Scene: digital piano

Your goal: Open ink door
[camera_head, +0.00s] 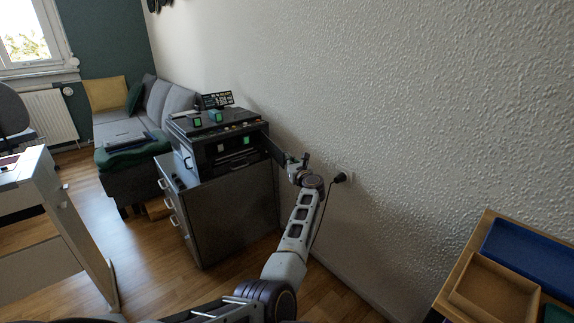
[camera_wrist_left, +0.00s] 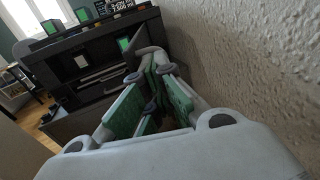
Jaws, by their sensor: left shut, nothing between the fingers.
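A dark printer (camera_head: 222,137) stands on a grey drawer cabinet against the wall; it also shows in the left wrist view (camera_wrist_left: 88,60). A dark flat panel (camera_head: 277,145), which looks like the ink door, stands out at an angle from the printer's right end. My left gripper (camera_head: 298,160) is at the panel's outer right side, near the wall. In the left wrist view its green-padded fingers (camera_wrist_left: 157,66) point towards the printer's right end, shut with nothing held. Whether they touch the panel is unclear. My right gripper is out of view.
The textured wall (camera_head: 430,110) is close on the right of my left gripper, with a plug and cable (camera_head: 340,177) on it. The cabinet (camera_head: 230,210) has drawer handles on its left side. A sofa (camera_head: 165,100) stands behind; trays sit at lower right.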

